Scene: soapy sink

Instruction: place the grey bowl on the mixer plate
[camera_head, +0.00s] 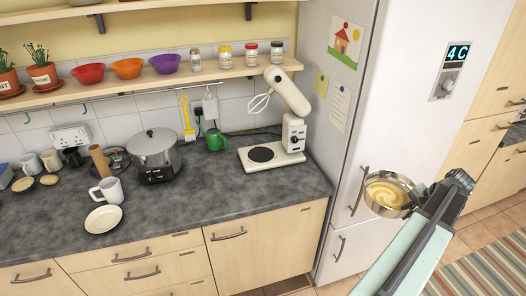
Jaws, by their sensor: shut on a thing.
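The grey bowl (367,207) holds a swirled yellow and cream mixture and hangs in the air in front of the fridge, at the right. My gripper (414,197) is shut on the bowl's right side; its fingertips are small and partly hidden in this view. The bowl looks about level. The stand mixer (291,105) stands on the counter beside the fridge, its head tilted up and its whisk (260,103) raised. The mixer plate (260,154) is a dark round disc on the cream base (283,161), bare, to the left of the bowl.
A green mug (216,141) and a steel cooker (154,153) stand left of the mixer on the grey counter (185,240). A white mug (111,190) and plate (103,219) are further left. The fridge (400,90) borders the counter's right end. The shelf (140,81) runs above.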

